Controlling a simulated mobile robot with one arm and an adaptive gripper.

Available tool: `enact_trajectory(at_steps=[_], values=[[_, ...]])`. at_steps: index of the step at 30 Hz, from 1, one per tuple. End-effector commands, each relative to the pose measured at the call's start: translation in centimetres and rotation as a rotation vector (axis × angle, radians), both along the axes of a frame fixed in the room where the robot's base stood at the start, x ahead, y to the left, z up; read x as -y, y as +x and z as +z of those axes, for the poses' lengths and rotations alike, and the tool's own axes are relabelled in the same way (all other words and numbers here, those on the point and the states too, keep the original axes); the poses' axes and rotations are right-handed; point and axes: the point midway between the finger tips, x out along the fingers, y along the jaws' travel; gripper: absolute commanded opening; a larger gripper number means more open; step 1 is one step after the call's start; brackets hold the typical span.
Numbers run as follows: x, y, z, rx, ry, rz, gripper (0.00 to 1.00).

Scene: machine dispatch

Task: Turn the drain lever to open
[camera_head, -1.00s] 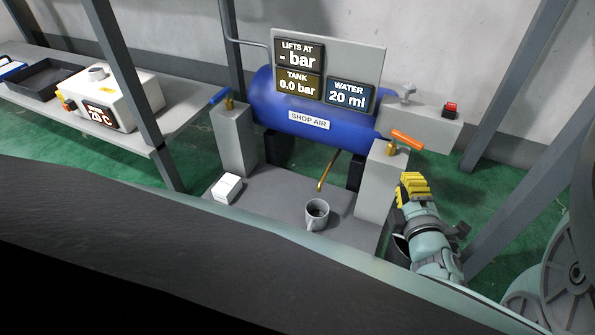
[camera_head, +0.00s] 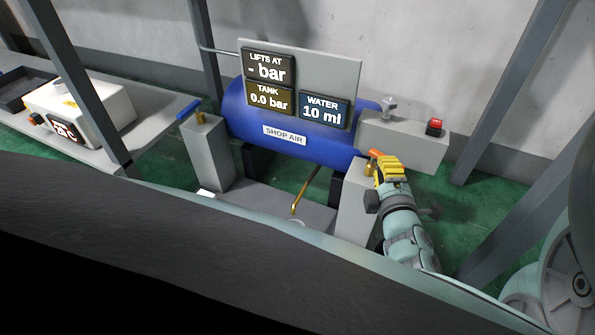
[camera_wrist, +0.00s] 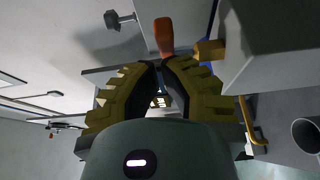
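An orange-handled lever (camera_head: 376,154) sits on a brass valve on top of the right grey pedestal (camera_head: 352,208), beside the blue tank. My gripper (camera_head: 390,165) has yellow fingers and is right at this lever, hiding part of it. In the wrist view, the orange handle (camera_wrist: 164,36) lies just beyond my fingertips (camera_wrist: 164,62), with its brass valve (camera_wrist: 209,50) to the right. The fingers are close together, and nothing shows held between them. Whether they touch the handle is unclear. A blue-handled lever (camera_head: 189,109) stands on the left pedestal (camera_head: 208,152).
The blue tank (camera_head: 250,118) carries displays reading tank 0.0 bar and water 10 ml (camera_head: 323,111). A brass pipe (camera_head: 304,190) hangs below it. A mug (camera_wrist: 307,134) shows in the wrist view. A red button (camera_head: 434,127) sits on the right housing. Grey posts (camera_head: 505,95) stand nearby.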

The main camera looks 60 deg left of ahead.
Motion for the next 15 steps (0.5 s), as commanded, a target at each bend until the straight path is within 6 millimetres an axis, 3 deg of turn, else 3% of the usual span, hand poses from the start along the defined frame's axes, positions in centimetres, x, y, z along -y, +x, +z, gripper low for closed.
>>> enact_trajectory(at_steps=[8, 15], values=[[-0.1, 0.0, 0.2, 0.003, -0.001, 0.029, 0.00], [0.2, 0.9, 0.3, 0.005, -0.003, 0.156, 0.00]])
